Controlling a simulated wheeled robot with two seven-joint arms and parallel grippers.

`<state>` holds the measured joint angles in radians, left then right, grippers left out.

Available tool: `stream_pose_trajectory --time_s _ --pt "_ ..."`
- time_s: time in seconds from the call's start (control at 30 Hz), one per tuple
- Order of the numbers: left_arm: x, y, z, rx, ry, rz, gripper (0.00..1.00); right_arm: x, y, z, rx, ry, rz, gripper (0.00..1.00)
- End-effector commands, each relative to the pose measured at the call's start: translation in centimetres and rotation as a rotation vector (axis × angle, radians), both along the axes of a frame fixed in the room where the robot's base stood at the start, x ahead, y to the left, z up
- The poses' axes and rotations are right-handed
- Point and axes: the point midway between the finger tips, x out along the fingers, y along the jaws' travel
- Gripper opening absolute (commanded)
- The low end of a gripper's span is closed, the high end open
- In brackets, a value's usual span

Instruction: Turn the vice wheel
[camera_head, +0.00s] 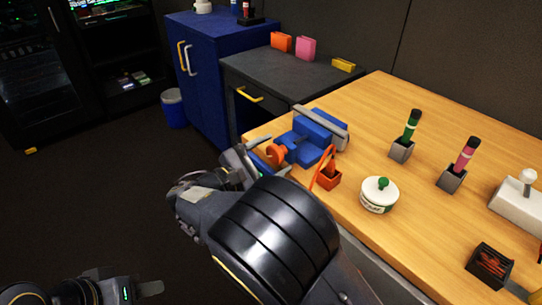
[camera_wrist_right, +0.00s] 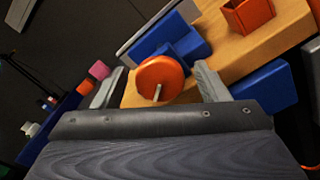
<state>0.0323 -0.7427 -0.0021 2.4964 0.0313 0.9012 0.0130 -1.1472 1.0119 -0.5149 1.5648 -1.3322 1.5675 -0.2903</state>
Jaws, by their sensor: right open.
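The blue vice (camera_head: 312,137) with grey jaw plates sits at the near-left corner of the wooden table. Its orange wheel (camera_head: 277,154) faces my right gripper (camera_head: 252,160), and my arm hides part of the vice's lower side. In the right wrist view the wheel (camera_wrist_right: 160,72) with its pale handle pin (camera_wrist_right: 158,92) shows between the two spread fingers. My right gripper (camera_wrist_right: 156,84) is open, and I cannot tell whether either finger touches the wheel. My left gripper (camera_head: 140,289) is low at the bottom left, far from the vice; its finger opening is unclear.
An orange holder (camera_head: 328,179) stands close to the vice on the wooden table (camera_head: 372,118). A white pot (camera_head: 379,194) with a green knob is beside it. Farther right are green and pink-handled tools in grey holders and a dark box (camera_head: 490,266). A blue cabinet (camera_head: 215,75) stands behind.

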Motion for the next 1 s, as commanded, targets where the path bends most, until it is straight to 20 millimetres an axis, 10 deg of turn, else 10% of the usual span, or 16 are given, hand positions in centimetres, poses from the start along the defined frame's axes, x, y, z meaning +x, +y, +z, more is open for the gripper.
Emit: stream_pose_trajectory --time_s 0.5,1.0 --pt "0.0 0.0 1.1 0.0 0.0 0.0 0.36 -4.2 5.9 0.0 0.0 0.001 0.003 0.68" --pt "0.0 0.0 0.8 0.0 0.0 0.0 0.36 -5.0 5.8 0.0 -0.022 0.031 0.003 0.67"
